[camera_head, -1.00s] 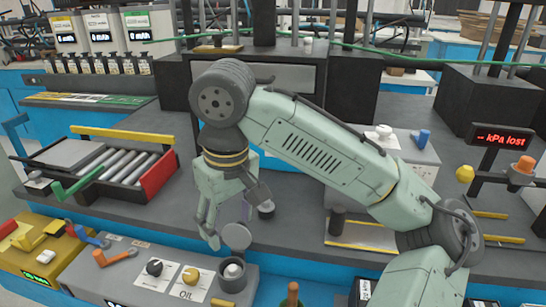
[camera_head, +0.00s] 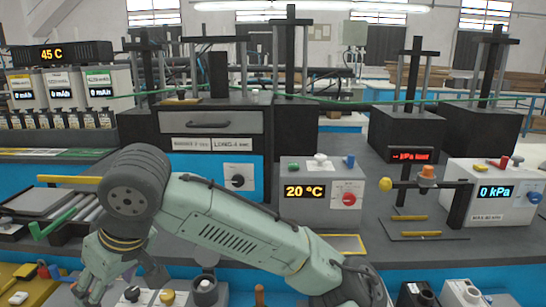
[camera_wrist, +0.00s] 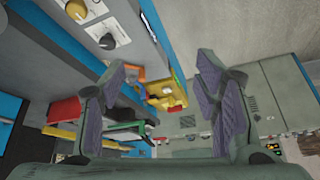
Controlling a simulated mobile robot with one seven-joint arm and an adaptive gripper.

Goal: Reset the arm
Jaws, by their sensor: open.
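My gripper (camera_head: 112,282) hangs at the end of my pale green arm at the lower left of the head view, above the front edge of the bench. In the wrist view my gripper (camera_wrist: 165,95) shows two purple-padded fingers spread wide apart, with nothing between them. Behind the fingers a yellow unit (camera_wrist: 168,92) shows in the distance, and a panel with knobs (camera_wrist: 95,25) lies at the upper left. My arm is bent, with its elbow joint high at the left and its lower link running to the right.
A grey box reading 20 °C (camera_head: 322,190) stands behind my arm. A 0 kPa box (camera_head: 495,192) stands at the right. A drawer cabinet (camera_head: 213,145) is at the back. Black presses (camera_head: 405,130) stand at the back right.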

